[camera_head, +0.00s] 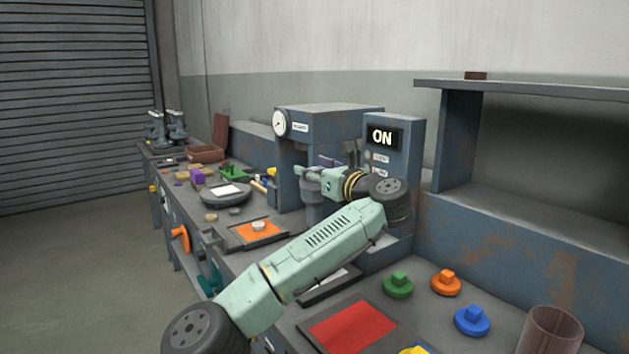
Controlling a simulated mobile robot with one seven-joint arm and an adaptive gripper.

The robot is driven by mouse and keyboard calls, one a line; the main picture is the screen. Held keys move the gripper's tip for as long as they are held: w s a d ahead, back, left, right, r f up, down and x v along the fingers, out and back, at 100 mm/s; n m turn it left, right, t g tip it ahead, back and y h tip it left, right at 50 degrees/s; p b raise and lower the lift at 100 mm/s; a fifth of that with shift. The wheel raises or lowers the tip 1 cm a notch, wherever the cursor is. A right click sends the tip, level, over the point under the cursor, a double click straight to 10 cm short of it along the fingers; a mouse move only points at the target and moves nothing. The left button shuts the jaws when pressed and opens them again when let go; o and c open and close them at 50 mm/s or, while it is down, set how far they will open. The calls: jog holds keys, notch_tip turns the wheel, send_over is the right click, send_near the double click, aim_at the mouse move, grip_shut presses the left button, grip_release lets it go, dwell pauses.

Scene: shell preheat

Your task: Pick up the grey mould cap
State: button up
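I cannot clearly pick out a grey mould cap. Similar caps with square knobs stand on the near bench: a green cap (398,286), an orange cap (446,283) and a blue cap (472,321). A small pale grey round piece (259,226) sits on an orange pad farther left, and a small dark grey piece (235,211) lies beyond it; I cannot tell whether either is the cap. My gripper (303,172) is raised in front of the press, pointing left, apart from the caps. Its fingers are too small to read, and I see nothing clearly held.
The blue-grey press (330,120) with a gauge stands behind my gripper, beside a control box (392,145) reading ON. A red pad (352,327) and a brownish cylinder (551,331) are on the near bench. A shelf (530,92) rises at right. My arm hides part of the bench.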

grip_shut()
dwell(0.3)
jog(key=shift+r, duration=0.1)
